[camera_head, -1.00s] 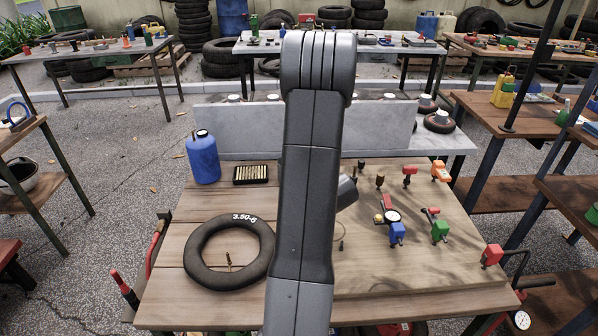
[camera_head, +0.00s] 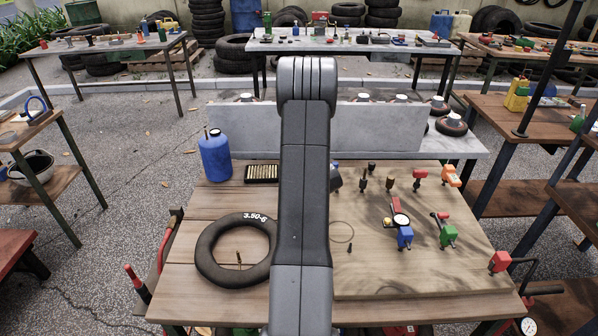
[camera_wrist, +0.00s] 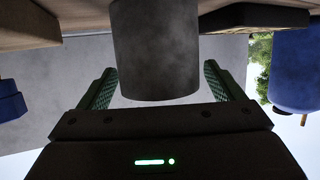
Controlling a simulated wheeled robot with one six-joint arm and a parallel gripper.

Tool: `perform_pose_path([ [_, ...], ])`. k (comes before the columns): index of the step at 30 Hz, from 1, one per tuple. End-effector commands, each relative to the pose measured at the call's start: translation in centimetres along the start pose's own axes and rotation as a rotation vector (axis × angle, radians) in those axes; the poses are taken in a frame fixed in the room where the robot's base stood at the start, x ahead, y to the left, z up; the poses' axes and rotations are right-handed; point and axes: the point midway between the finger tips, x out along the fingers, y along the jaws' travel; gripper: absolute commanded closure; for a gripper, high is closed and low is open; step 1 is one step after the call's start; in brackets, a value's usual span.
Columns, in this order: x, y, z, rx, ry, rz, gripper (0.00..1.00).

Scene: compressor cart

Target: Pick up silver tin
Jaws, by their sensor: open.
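A plain grey cylinder, which looks like the silver tin (camera_wrist: 155,50), fills the upper middle of the wrist view. My gripper (camera_wrist: 158,88) is open there, with one green-padded finger on each side of the tin's end. Gaps show between the tin and both fingers, so it is not gripped. In the head view my arm hides both the tin and my gripper.
The wrist view is upside down. A blue jug (camera_head: 215,156) and a small box of brass pieces (camera_head: 261,172) stand left of my arm, behind a black tyre tube (camera_head: 236,250). Gauges and fittings lie right. A grey upright panel (camera_head: 385,127) stands behind.

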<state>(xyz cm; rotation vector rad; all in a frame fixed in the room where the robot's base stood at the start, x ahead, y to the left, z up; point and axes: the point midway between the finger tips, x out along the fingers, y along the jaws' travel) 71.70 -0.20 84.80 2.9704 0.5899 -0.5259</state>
Motion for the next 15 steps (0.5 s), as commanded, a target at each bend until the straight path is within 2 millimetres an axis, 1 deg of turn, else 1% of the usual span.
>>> perform_pose_path([
  [3,-0.02,0.01,0.0,0.0,0.0,0.0,0.12],
  [5,-0.03,0.01,0.0,0.0,0.0,0.0,0.24],
  [6,-0.03,0.01,0.0,0.0,0.0,0.0,0.32],
  [10,-0.04,0.01,-0.01,0.0,0.0,0.0,0.57],
  [11,-0.04,0.01,-0.01,0.0,0.0,0.0,0.6],
  [15,-0.05,0.01,-0.03,-0.001,0.0,0.0,0.6],
])
